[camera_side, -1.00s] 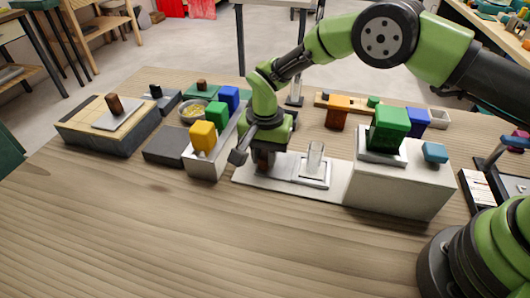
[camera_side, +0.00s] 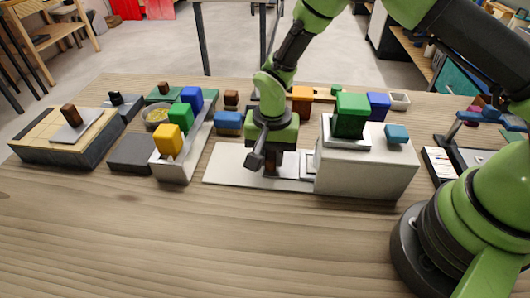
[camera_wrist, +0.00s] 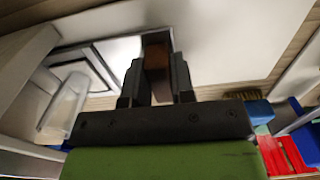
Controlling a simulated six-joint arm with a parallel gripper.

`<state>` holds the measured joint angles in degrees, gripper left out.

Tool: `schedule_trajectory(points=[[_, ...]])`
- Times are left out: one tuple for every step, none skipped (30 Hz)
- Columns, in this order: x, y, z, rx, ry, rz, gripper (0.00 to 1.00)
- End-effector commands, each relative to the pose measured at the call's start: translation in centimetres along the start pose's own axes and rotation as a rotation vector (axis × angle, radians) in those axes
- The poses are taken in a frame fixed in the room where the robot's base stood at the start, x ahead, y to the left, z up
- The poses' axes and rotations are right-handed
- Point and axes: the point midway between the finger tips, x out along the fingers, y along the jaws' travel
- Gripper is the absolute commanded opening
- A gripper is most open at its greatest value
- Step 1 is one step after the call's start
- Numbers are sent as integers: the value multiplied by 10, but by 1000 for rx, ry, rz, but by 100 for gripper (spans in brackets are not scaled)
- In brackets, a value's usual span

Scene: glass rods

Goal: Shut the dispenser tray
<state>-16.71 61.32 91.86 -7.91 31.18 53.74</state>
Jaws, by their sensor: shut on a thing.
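The dispenser is the white box (camera_side: 365,172) with a green block on top. A pale flat slab (camera_side: 235,170) runs out from its left side. The dispenser tray (camera_side: 307,168), with a grey square outline, shows partly at the box's left wall. My gripper (camera_side: 272,170) is low over the slab, left of the box, shut on a brown handle (camera_wrist: 157,55) that shows between the fingers in the wrist view.
A white rack (camera_side: 180,168) with yellow, green and blue blocks stands left of the slab. A blue block (camera_side: 228,123) and an orange block (camera_side: 302,99) are behind. A teal block (camera_side: 396,133) sits on the box. The front table is clear.

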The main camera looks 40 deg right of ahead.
Motion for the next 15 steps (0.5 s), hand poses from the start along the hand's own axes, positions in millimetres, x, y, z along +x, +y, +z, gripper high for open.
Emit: schedule_trajectory(points=[[0, 0, -1, 0, 3, -3, 0], [0, -1, -1, 0, 3, -3, 0], [0, -1, -1, 0, 3, -3, 0], [0, -1, -1, 0, 3, -3, 0], [0, -1, -1, 0, 3, -3, 30], [0, -1, -1, 0, 3, -3, 39], [0, -1, -1, 0, 3, -3, 46], [0, -1, -1, 0, 3, -3, 49], [0, -1, -1, 0, 2, -3, 49], [0, -1, -1, 0, 2, -2, 49], [0, -1, -1, 0, 2, -2, 49], [0, -1, -1, 0, 2, -2, 49], [0, -1, -1, 0, 2, -2, 49], [0, -1, -1, 0, 2, -2, 49], [0, -1, 0, 0, 2, -2, 49]])
